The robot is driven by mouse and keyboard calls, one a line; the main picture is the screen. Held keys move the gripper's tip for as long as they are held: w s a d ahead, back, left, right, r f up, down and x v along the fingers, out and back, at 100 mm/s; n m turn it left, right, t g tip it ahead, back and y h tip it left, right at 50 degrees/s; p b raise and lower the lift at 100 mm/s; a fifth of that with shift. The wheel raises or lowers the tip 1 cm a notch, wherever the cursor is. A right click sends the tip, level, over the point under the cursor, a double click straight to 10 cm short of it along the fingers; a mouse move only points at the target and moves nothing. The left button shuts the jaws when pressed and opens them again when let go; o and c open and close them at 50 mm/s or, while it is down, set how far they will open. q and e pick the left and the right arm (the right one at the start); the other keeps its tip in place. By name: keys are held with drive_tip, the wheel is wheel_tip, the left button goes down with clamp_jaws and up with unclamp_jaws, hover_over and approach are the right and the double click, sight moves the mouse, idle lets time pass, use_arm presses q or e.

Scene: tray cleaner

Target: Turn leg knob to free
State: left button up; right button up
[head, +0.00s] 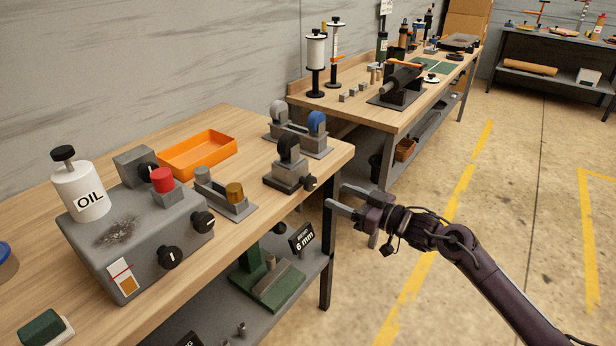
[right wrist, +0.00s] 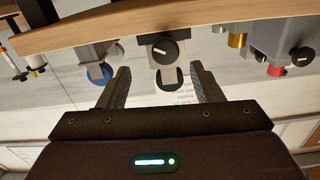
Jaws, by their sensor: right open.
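A black knob (head: 310,183) sits on the front side of a grey block (head: 287,181) that carries a black wheel (head: 288,148), near the bench's right corner. In the right wrist view, which is upside down, the knob (right wrist: 164,51) shows a white pointer mark and lies between and beyond the fingertips. I cannot read a label that names it as the leg knob. My right gripper (head: 336,197) is open and empty, off the bench's front edge, just right of the knob and apart from it. My left gripper is not in view.
A grey box (head: 140,240) with more black knobs, an oil bottle (head: 82,192) and a red button stands on the left. An orange tray (head: 198,153) lies behind. A blue wheel (head: 317,123) stands near the corner. The floor at right is clear.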

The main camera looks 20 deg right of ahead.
sight(313, 185)
drive_tip(key=w+a, duration=0.1)
drive_tip(key=w+a+r, duration=0.1)
drive_tip(key=shift+a, duration=0.4)
drive_tip(key=x, duration=0.3)
drive_tip(key=shift+w+f+p, duration=0.25)
drive_tip(key=shift+w+p, duration=0.05)
drive_tip(key=shift+w+a, duration=0.25)
drive_tip(key=shift+a, duration=0.05)
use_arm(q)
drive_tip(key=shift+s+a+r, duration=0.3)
use_arm(e)
drive_tip(key=shift+c, duration=0.2)
drive_tip(key=c, duration=0.9)
drive_tip(key=shift+c, duration=0.2)
